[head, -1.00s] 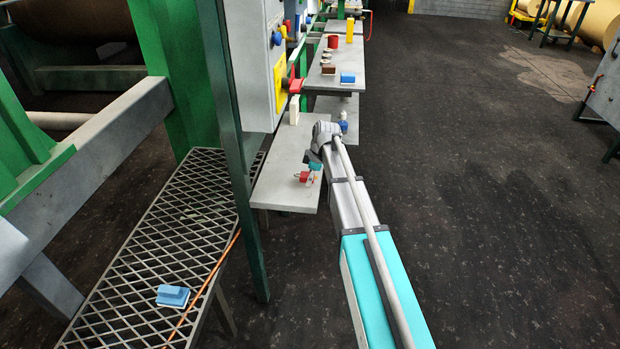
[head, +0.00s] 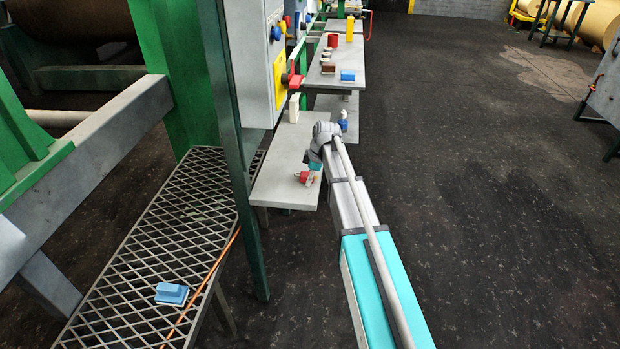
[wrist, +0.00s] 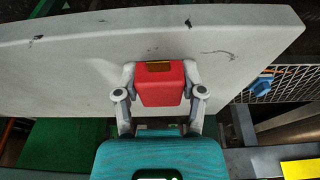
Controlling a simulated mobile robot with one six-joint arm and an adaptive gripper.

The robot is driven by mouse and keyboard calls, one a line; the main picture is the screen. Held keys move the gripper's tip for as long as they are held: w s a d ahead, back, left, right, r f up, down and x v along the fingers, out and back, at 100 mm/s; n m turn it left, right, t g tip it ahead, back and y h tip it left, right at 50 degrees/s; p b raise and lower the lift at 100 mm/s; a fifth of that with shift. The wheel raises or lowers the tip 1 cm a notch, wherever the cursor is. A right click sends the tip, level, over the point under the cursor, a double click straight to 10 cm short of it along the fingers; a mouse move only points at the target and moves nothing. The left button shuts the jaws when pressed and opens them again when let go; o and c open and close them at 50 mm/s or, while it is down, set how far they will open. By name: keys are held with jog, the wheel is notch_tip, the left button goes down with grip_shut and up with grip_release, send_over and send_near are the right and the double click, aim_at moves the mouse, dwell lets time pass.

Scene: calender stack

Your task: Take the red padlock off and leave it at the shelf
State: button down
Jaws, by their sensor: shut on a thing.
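The red padlock (wrist: 160,88) is between the two fingers of my gripper (wrist: 160,76) in the wrist view. The fingers are shut on its left and right sides. A yellowish strip shows on its top edge. The pale grey shelf (wrist: 70,65) lies right behind the padlock; I cannot tell whether they touch. In the head view the padlock (head: 303,176) shows as a small red spot over the near end of the grey shelf (head: 283,165), with my gripper (head: 309,178) beside it. My arm's wrist partly hides the shelf's right side.
A white block (head: 294,108) stands at the shelf's back end. A grey cabinet with a yellow plate (head: 280,78) and a red handle (head: 294,82) rises at the left. A dark green post (head: 232,150) stands left of the shelf. Shelf surface around the padlock is clear.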

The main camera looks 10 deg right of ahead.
jog(key=shift+s+f+b, duration=0.35)
jog(key=shift+s+b, duration=0.05)
jog(key=shift+b, duration=0.05)
jog(key=c, duration=1.3)
grip_release()
jog(key=shift+c, duration=0.2)
jog(key=shift+o, duration=1.1)
jog(key=shift+w+f, duration=0.15)
jog(key=shift+f, duration=0.1)
jog(key=o, duration=1.1)
jog(key=shift+w+f, duration=0.1)
jog(key=shift+w+r+p, duration=0.15)
jog(key=shift+r+p, duration=0.15)
jog(key=shift+p+v, duration=3.2)
jog(key=shift+v, duration=0.15)
